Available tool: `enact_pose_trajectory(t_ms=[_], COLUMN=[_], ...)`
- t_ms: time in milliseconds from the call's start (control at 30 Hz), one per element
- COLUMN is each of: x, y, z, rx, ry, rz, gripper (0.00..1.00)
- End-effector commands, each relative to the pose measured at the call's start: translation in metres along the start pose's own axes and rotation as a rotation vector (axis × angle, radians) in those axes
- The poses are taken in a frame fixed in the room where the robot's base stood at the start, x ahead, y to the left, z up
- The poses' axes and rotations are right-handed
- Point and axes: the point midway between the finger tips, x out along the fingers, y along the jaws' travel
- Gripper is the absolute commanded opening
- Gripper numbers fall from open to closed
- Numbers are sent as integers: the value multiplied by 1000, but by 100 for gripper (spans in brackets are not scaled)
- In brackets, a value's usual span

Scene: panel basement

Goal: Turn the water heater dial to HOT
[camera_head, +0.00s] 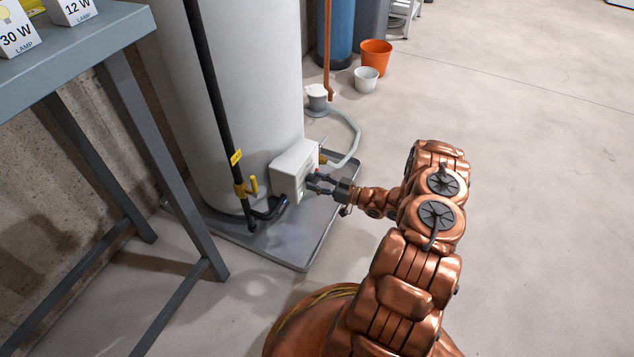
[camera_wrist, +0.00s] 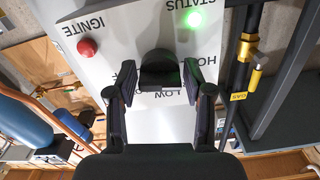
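The water heater is a large white tank (camera_head: 235,80) with a white control box (camera_head: 294,166) low on its front right. In the wrist view the box's panel (camera_wrist: 115,35) appears upside down. A black dial (camera_wrist: 160,72) sits near its middle, with "LOW" below it and a partly hidden "HO..." label to its right. My gripper (camera_wrist: 160,88) is open, with one finger on each side of the dial and gaps showing between. In the head view my gripper (camera_head: 321,185) is at the box's right face, where the dial is too small to make out.
The panel has a red IGNITE button (camera_wrist: 87,47) and a lit green STATUS light (camera_wrist: 194,19). A black gas pipe with a yellow valve (camera_head: 246,187) stands left of the box. A grey hose (camera_head: 352,135) runs behind it. A grey workbench (camera_head: 75,55) is at left; floor at right is clear.

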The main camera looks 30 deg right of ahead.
Motion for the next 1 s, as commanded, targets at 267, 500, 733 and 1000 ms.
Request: enact_pose_trajectory(t_ms=[267,500,733,1000], x=[0,-6,-42,-92], y=[0,0,2,1], z=[0,0,0,0], rx=[1,1,1,1], ry=[0,0,0,0], rz=[1,1,6,4], gripper=[67,67,67,67])
